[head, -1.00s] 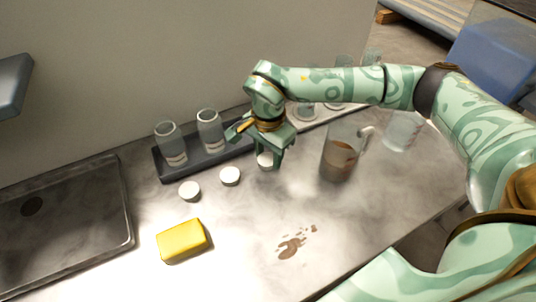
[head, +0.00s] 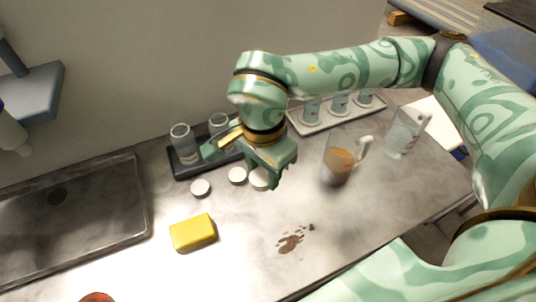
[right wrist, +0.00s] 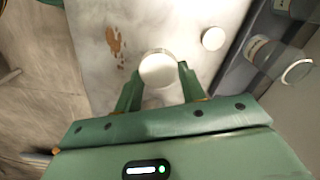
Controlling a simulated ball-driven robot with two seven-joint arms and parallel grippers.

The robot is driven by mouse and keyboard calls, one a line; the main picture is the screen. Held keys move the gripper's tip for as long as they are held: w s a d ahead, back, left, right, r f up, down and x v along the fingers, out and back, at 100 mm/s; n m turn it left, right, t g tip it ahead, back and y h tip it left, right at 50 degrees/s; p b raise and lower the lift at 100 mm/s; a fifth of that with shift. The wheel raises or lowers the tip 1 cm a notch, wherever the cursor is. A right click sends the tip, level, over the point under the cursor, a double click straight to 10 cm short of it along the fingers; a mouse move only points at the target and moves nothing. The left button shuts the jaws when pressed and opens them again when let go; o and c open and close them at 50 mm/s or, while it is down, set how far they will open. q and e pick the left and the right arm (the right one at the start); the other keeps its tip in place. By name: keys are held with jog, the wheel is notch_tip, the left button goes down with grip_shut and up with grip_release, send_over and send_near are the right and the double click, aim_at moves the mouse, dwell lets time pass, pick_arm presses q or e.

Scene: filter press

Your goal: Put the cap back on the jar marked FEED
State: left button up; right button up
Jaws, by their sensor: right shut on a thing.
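My right gripper (head: 264,182) is shut on a white round cap (head: 259,179); in the right wrist view this cap (right wrist: 158,68) sits between the two fingertips. I cannot tell whether it is clear of the counter. Two similar caps, a left one (head: 200,187) and a middle one (head: 237,175), lie on the counter. Two open glass jars, a left one (head: 183,146) and a right one (head: 219,124), stand upright in a dark tray (head: 182,173) behind the caps. My right wrist partly covers the tray's right part. The jar labels are too small to read. My left gripper is not in view.
A yellow sponge (head: 193,233) and a brown spill (head: 291,241) lie in front. A jug with brown liquid (head: 337,166) and a clear container (head: 402,135) stand right. A pale tray (head: 310,129) with several glass vessels is behind. A sink (head: 70,220) is left.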

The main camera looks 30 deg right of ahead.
jog(key=shift+s+a+r, duration=0.25)
jog(key=shift+s+a, duration=0.05)
jog(key=shift+s, duration=0.1)
jog(key=shift+d+n, duration=0.45)
jog(key=shift+n, duration=0.55)
jog(key=d+n, duration=0.1)
jog(key=n, duration=0.3)
jog(key=d+n, duration=0.2)
jog(key=n, duration=0.2)
jog(key=d+n, duration=0.2)
jog(key=n, duration=0.2)
jog(key=shift+s+r, duration=0.15)
jog(key=shift+s, duration=0.1)
